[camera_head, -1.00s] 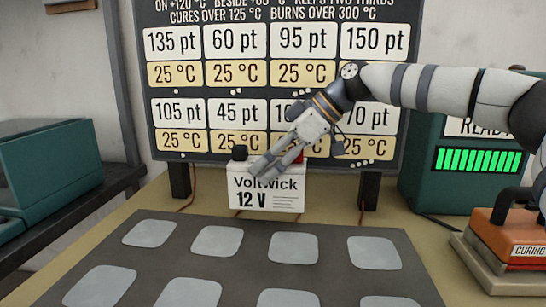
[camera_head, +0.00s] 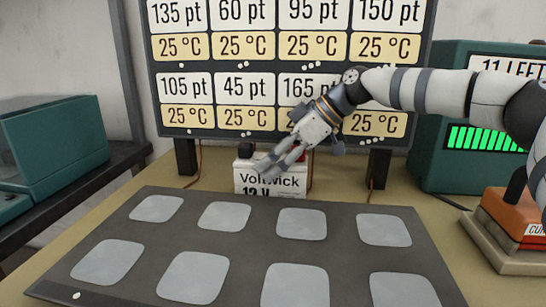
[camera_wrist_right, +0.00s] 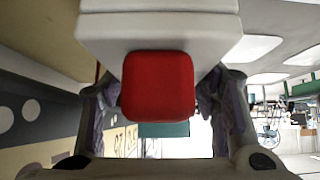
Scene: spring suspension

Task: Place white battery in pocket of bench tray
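The white battery (camera_head: 272,182), labelled Voltwick 12 V, is upright behind the bench tray (camera_head: 335,195); the tray's back edge hides its lower part. My right gripper (camera_head: 268,164) is at its top. In the right wrist view the fingers (camera_wrist_right: 160,100) straddle the battery's red terminal (camera_wrist_right: 158,85), close against both sides, with the white body (camera_wrist_right: 160,30) beyond. The grip seems shut on the terminal. The dark tray has two rows of pale, rounded pockets, all empty where visible. My left gripper is not in view.
A board of point and temperature cards (camera_head: 290,70) stands behind the battery on dark legs. A green machine with a lit bar display (camera_head: 485,139) and an orange device (camera_head: 505,220) are at right. A teal case (camera_head: 50,140) is at left.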

